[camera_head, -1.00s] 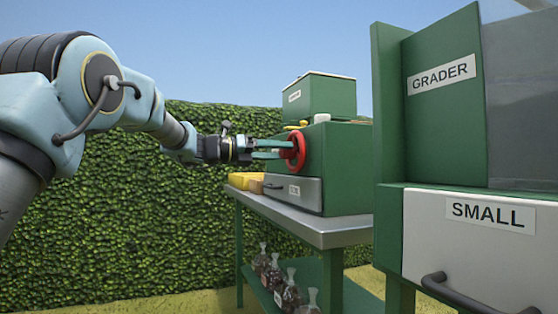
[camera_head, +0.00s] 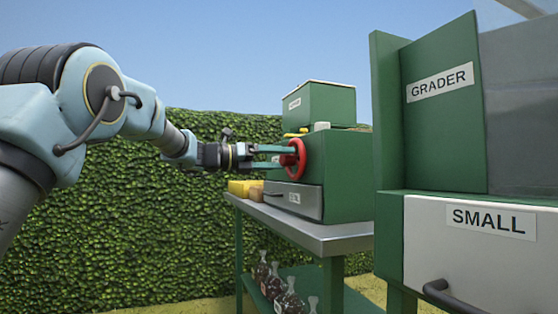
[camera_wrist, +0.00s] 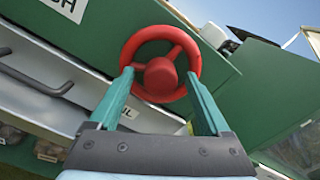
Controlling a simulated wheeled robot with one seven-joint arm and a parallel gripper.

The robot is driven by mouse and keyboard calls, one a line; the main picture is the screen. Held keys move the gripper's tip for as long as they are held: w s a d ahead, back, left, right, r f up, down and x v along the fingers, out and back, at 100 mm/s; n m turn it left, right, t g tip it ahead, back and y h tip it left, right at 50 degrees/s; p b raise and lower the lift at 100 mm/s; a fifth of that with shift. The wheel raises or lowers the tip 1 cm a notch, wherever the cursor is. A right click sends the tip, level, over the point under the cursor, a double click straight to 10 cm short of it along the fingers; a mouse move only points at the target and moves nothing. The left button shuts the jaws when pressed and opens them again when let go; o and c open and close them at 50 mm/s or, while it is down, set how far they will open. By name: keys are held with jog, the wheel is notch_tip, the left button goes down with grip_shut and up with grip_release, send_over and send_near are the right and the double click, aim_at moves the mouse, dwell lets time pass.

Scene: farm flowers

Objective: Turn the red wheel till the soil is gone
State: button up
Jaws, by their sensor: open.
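The red wheel (camera_head: 296,159) is mounted on the side of a green machine (camera_head: 338,165) on the metal bench. In the wrist view the red wheel (camera_wrist: 160,64) shows its ring, spokes and round hub. My gripper (camera_head: 285,158) is at the wheel, with its green fingers reaching to the rim. In the wrist view my gripper (camera_wrist: 158,85) is open, one finger at the left of the rim and one at the right, with the hub between them. I cannot tell whether the fingers touch the rim. No soil can be made out.
Below the wheel is a grey labelled drawer (camera_head: 293,199). Yellow and tan blocks (camera_head: 243,188) lie on the metal bench (camera_head: 310,236). Several bottles (camera_head: 275,283) stand on the lower shelf. A green grader (camera_head: 440,130) stands close at right, a hedge (camera_head: 120,220) behind.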

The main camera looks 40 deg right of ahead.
jog(key=shift+a, duration=0.1)
jog(key=p+v, duration=0.1)
jog(key=v, duration=0.9)
jog(key=shift+w+a+p, duration=0.15)
jog(key=shift+a+p, duration=0.1)
jog(key=shift+p, duration=0.15)
